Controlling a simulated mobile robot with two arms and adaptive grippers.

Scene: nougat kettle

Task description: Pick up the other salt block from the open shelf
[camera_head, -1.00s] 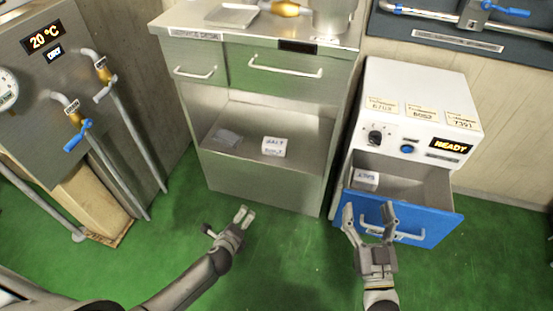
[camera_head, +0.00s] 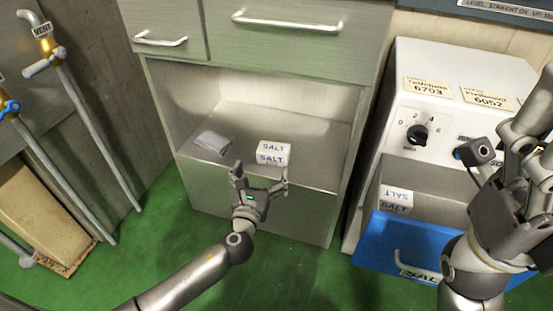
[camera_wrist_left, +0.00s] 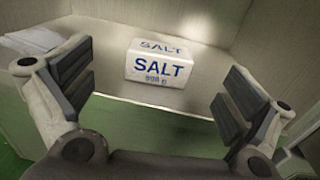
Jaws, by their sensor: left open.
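A white salt block (camera_head: 274,154) with blue SALT lettering sits on the open shelf (camera_head: 315,150) of the grey cabinet. My left gripper (camera_head: 259,180) is open and empty just in front of the shelf, below and slightly left of the block, apart from it. In the left wrist view the block (camera_wrist_left: 160,63) stands centred between and beyond the spread fingers (camera_wrist_left: 153,98). A second salt block (camera_head: 396,199) lies in the open blue drawer (camera_head: 400,236) of the white machine. My right gripper (camera_head: 513,165) is large at the right edge; its finger opening is unclear.
A flat grey packet (camera_head: 212,142) lies on the shelf left of the block. Closed drawers with bar handles (camera_head: 287,22) are above the shelf. Pipes (camera_head: 95,140) stand at the left. Green floor (camera_head: 160,230) lies open in front of the cabinet.

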